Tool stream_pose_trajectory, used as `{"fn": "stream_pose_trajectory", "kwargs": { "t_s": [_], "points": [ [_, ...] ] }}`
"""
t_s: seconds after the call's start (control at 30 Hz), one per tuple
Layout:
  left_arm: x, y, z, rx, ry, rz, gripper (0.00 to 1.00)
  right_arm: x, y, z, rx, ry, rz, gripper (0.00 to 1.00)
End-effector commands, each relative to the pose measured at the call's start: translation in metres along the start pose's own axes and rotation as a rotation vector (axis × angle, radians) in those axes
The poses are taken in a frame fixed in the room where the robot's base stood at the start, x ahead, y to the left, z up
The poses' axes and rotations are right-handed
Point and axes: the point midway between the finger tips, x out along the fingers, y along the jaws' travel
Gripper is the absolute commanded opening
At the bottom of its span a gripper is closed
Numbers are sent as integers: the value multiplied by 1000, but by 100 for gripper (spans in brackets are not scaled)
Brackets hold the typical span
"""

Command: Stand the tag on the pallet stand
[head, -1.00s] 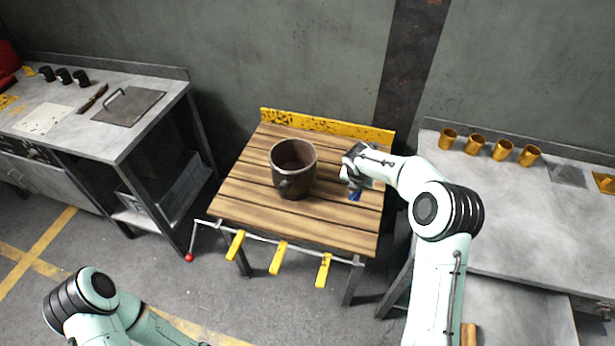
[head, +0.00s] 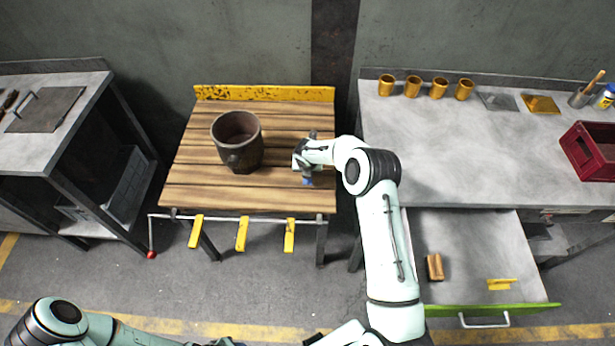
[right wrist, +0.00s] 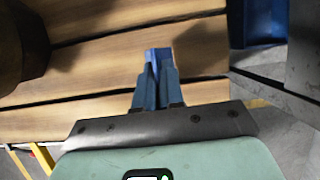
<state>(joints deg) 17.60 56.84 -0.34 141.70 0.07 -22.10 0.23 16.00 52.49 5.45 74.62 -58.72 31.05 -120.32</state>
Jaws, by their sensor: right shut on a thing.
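The pallet stand (head: 190,188) is a wooden slatted table with a yellow back board, in the middle of the head view; its slats also fill much of the right wrist view (right wrist: 95,65). My right gripper (head: 306,176) is over the right part of the slats, pointing down. In the right wrist view its blue fingers (right wrist: 158,82) are shut on a small lighter blue piece, which looks like the tag (right wrist: 158,56). The fingers hide most of it, and I cannot tell whether it touches the slats. My left arm shows at the bottom left; its gripper is not clearly seen.
A dark pot (head: 238,145) stands left of the right gripper. Yellow tabs (head: 242,234) hang on the front rail. The right bench (head: 470,150) carries several brass cups and a red crate (head: 587,150). Its open drawer (head: 480,240) juts out. Slats between pot and gripper are clear.

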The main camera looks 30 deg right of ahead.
Motion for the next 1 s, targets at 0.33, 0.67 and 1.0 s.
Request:
{"fn": "stream_pose_trajectory", "kwargs": {
  "t_s": [0.33,0.67,1.0],
  "points": [
    [4,-2,3,-1,-3,-1,41,39,0,-16,0,1,-1,0],
    [3,-2,2,-1,-3,-1,41,41,0,-16,0,-1,0,0],
    [3,-2,2,-1,-3,-1,41,41,0,-16,0,-1,0,33]
  ]
}}
